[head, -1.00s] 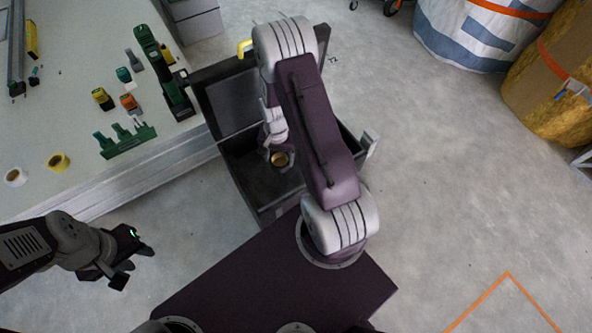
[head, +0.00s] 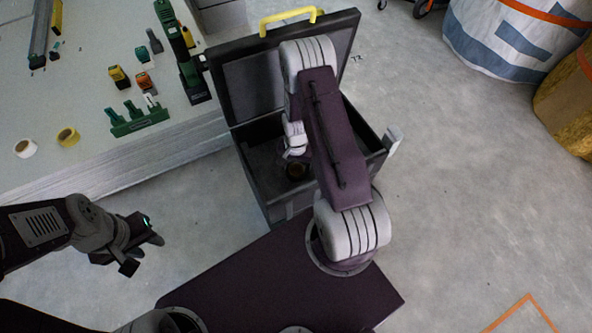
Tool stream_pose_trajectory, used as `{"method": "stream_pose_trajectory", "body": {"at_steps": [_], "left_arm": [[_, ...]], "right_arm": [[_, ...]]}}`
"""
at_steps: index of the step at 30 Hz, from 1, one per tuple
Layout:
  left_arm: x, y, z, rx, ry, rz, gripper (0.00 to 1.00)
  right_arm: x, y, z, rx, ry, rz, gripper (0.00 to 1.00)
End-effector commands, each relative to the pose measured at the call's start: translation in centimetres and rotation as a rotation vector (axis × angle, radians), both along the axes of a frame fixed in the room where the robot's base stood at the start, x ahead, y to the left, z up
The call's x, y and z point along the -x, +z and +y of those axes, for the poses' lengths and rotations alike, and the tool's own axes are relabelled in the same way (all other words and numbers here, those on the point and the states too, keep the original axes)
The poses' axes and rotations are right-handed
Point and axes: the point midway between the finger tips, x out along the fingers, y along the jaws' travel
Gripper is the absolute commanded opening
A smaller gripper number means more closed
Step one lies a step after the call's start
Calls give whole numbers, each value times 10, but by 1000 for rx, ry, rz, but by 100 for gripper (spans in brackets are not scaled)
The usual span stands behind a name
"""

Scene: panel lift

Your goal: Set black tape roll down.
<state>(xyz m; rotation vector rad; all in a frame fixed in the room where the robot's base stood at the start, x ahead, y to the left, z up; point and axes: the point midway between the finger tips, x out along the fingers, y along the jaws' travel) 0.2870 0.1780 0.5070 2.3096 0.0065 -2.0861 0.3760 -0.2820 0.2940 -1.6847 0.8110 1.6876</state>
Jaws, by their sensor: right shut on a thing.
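The dark tape roll (head: 296,172) with a brownish core is inside the open black toolbox (head: 278,213), near its floor. My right gripper (head: 295,160) reaches down into the box and is shut on the roll. My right arm hides much of the box's right part. I cannot tell whether the roll touches the floor of the box. My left gripper (head: 144,255) is open and empty over the floor, left of the toolbox.
The toolbox lid (head: 240,85) stands open with a yellow handle (head: 288,18). The table (head: 75,170) at left holds a white roll (head: 25,148), a yellow roll (head: 68,137), a green rack (head: 139,122) and several tools. Large bags stand at upper right; floor at right is clear.

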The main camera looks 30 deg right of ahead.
Motion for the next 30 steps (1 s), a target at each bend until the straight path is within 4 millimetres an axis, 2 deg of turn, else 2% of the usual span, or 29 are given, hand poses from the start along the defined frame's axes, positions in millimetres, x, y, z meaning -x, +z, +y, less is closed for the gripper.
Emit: {"method": "stream_pose_trajectory", "body": {"at_steps": [8,9,11,21,23,30], "left_arm": [[0,0,0,0,0,-1,36],[0,1,0,0,0,-1,36],[0,1,0,0,0,-1,36],[0,3,0,0,0,-1,36],[0,11,0,0,0,-1,36],[0,53,0,0,0,-1,36]], "right_arm": [[0,-1,0,0,0,0,24],[0,-1,0,0,0,0,70],[0,-1,0,1,0,-1,86],[0,3,0,0,0,-1,86],[-1,14,0,1,0,-2,86],[-1,79,0,1,0,-3,86]]}}
